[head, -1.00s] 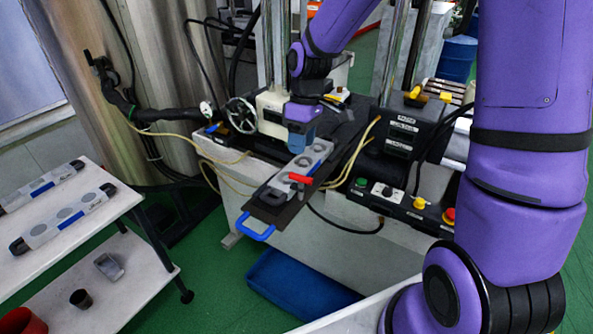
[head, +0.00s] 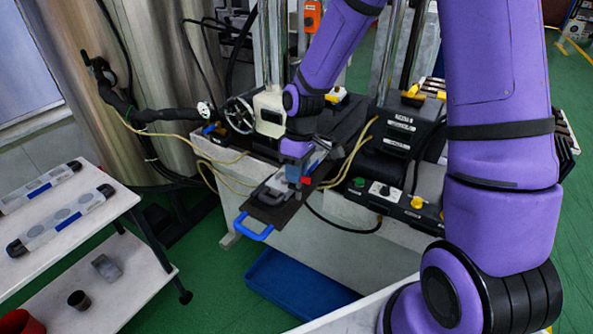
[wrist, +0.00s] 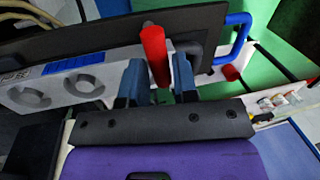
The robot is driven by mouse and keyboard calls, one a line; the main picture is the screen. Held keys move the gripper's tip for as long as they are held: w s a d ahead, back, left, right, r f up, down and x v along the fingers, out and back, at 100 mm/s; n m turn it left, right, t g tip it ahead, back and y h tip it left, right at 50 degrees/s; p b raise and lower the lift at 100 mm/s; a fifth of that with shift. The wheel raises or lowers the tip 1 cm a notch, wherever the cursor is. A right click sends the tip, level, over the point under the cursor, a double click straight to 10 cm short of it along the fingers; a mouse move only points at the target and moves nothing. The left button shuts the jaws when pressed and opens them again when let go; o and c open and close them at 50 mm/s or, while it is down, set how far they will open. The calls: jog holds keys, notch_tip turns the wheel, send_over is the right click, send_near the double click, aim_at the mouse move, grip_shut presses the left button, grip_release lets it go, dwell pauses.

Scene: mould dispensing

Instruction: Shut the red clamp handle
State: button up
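The red clamp handle (wrist: 155,55) stands up between my fingertips in the wrist view. In the head view only a small red part (head: 305,181) shows beside my gripper (head: 300,170). The mould (wrist: 60,85), grey with round recesses and a blue strip, lies on a dark plate (head: 262,215) with a blue pull handle (head: 253,228). My gripper's blue fingers (wrist: 158,80) are apart, one on each side of the red handle. They are very near it; I cannot make out firm contact on both sides.
A white shelf cart (head: 95,225) with two more moulds stands at the left. A blue bin (head: 295,288) lies on the floor below the plate. A control box with buttons (head: 390,195) and yellow hoses (head: 350,155) are close on the right.

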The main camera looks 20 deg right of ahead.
grip_shut()
jog(key=shift+m, duration=0.8)
jog(key=shift+o, duration=2.1)
grip_release()
notch_tip(320, 180, up, 11)
jog(key=w+d, duration=0.1)
jog(key=shift+d+f, duration=0.2)
jog(key=shift+d, duration=0.2)
